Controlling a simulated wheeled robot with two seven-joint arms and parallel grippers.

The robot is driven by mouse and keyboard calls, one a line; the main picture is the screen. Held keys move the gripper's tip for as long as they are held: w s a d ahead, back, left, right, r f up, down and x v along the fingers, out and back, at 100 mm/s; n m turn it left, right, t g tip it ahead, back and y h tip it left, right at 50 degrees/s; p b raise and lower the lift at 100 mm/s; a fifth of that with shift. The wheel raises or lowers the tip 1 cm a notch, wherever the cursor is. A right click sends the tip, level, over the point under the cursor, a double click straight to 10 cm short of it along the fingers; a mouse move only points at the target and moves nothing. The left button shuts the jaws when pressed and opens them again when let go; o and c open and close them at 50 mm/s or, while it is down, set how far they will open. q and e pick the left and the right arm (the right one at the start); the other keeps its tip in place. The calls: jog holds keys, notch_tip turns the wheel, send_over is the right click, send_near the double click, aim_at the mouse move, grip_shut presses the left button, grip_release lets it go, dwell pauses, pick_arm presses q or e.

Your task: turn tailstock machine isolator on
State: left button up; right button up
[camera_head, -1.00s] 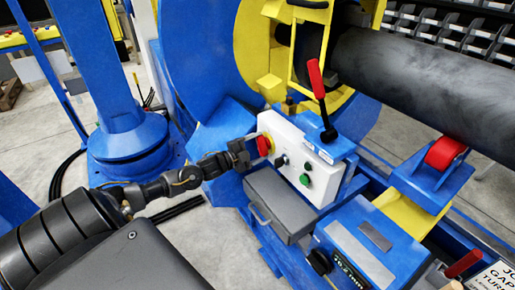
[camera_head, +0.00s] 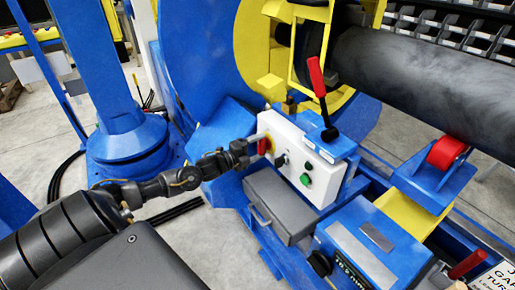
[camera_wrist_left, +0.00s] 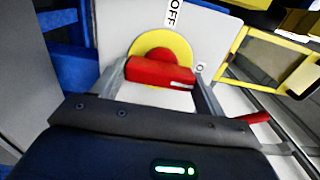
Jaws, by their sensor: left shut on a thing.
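The isolator is a red handle (camera_wrist_left: 160,73) on a round yellow plate (camera_wrist_left: 165,43), mounted on a white panel. In the head view the red handle (camera_head: 263,146) shows at the left end of the white control box (camera_head: 292,150). My left gripper (camera_head: 248,150) reaches it from the left. In the left wrist view the two fingers of the left gripper (camera_wrist_left: 160,82) stand at either end of the handle, shut on it. An OFF label (camera_wrist_left: 173,12) shows beyond the plate. My right gripper is not in view.
A black knob and a green button (camera_head: 305,179) sit right of the isolator. A red-handled lever (camera_head: 317,77) rises from the box top. A grey drawer box (camera_head: 280,205) lies below. A large dark cylinder (camera_head: 415,80) rests on a red roller (camera_head: 446,152) at right.

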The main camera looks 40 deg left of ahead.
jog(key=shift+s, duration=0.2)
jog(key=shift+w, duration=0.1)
pick_arm(q)
jog(key=o, duration=1)
jog(key=shift+c, duration=0.2)
jog(key=v, duration=1)
jog(key=shift+s+a, duration=0.1)
jog(key=shift+s, duration=0.25)
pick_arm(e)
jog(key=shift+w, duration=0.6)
